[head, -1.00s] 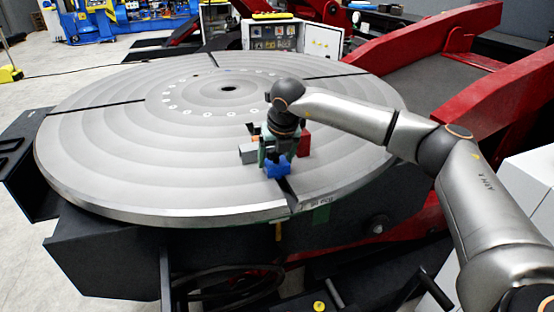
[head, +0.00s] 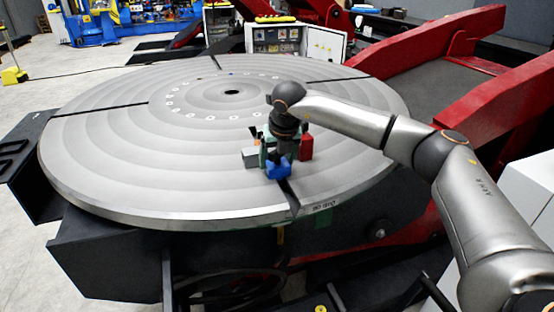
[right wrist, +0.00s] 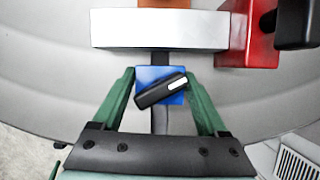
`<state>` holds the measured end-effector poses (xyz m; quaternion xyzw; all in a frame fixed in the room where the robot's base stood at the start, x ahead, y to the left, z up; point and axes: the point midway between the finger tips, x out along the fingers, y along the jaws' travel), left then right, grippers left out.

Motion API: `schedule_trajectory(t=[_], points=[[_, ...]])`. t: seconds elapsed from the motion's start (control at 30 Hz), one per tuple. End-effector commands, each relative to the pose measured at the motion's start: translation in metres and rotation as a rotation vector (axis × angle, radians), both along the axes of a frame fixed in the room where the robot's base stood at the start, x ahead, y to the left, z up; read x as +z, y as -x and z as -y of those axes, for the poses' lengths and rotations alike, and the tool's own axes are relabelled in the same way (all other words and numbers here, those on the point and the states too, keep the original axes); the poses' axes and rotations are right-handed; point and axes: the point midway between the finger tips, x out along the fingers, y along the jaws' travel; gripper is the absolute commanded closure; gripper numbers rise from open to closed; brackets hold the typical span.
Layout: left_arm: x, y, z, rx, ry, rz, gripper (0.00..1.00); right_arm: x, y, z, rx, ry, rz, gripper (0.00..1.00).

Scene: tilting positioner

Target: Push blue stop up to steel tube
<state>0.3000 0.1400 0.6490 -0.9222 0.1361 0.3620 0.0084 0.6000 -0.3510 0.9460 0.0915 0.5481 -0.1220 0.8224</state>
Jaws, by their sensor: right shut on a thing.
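The blue stop (head: 278,172) sits over a slot near the front edge of the round grey table. In the right wrist view the blue stop (right wrist: 148,75) has a black lever with a white mark across its top. My right gripper (right wrist: 160,76), with green fingers, is shut on its two sides. The gripper (head: 277,160) points down in the head view and partly hides the parts there. The steel tube (right wrist: 158,29) lies crosswise beyond the stop, with a small gap showing between them. Its grey end (head: 250,157) shows left of the gripper. My left gripper is out of view.
A red block (right wrist: 248,55) with a black knob stands at the tube's right end; it also shows in the head view (head: 306,147). An orange part (right wrist: 168,3) lies beyond the tube. The round table (head: 130,150) is otherwise clear, with slots.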

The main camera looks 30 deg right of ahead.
Motion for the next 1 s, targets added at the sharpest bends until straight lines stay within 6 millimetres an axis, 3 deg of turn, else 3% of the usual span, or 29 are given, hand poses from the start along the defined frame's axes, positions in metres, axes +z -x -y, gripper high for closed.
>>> schedule_trajectory(t=[0.4,1.0], points=[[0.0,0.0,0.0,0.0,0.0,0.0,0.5,-0.001,-0.001,-0.001,0.002,-0.001,-0.002,1.0],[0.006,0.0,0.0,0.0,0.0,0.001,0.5,0.0,-0.018,0.004,0.0,0.0,-0.001,1.0]])
